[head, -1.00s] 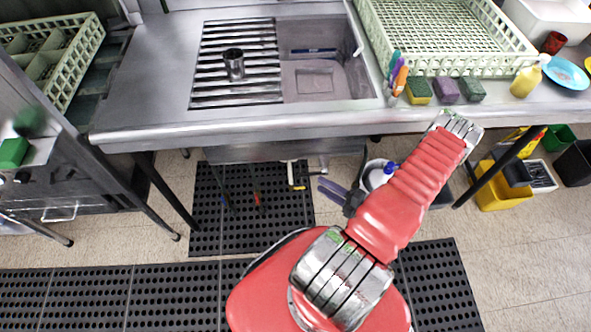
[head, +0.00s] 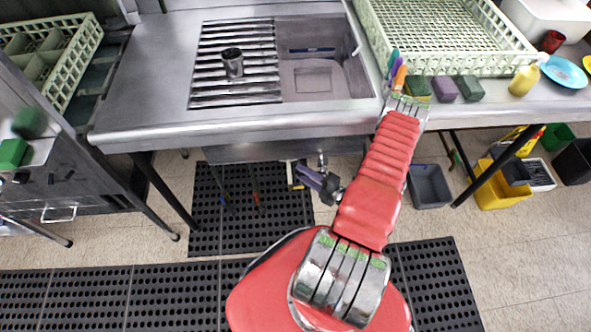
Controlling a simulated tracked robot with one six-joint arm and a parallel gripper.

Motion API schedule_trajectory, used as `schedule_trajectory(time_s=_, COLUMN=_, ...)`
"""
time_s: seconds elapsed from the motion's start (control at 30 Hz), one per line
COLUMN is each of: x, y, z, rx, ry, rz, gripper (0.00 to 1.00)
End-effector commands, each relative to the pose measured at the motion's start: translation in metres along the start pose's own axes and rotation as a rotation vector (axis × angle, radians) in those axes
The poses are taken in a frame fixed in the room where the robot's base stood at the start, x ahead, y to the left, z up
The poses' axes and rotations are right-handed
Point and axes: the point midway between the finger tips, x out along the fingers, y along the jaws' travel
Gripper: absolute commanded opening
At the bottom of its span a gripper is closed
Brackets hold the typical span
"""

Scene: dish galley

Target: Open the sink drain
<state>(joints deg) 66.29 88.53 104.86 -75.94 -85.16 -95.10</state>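The steel sink (head: 318,78) is set in the counter, with an empty-looking basin. Below it a white drain pipe (head: 290,172) comes down, with a small yellow part (head: 297,187) at its lower end, and a grey metal pipe (head: 322,160) hangs just to the right. Part of the pipe is hidden by the counter and fingers.
A slatted rack with a metal cup (head: 232,63) covers the sink's left side. Grey (head: 429,186) and yellow (head: 500,186) bins are on the floor. Counter legs (head: 165,190) flank the space.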

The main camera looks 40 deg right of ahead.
Motion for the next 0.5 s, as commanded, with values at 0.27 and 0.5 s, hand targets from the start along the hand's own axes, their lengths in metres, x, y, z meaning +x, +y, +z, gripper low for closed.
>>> schedule_trajectory(time_s=0.27, x=0.030, y=0.000, z=-0.001, rx=-0.002, ry=0.004, rz=-0.001, gripper=0.30)
schedule_trajectory(time_s=0.5, x=0.040, y=0.000, z=-0.001, rx=0.000, ry=0.002, rz=0.000, gripper=0.30)
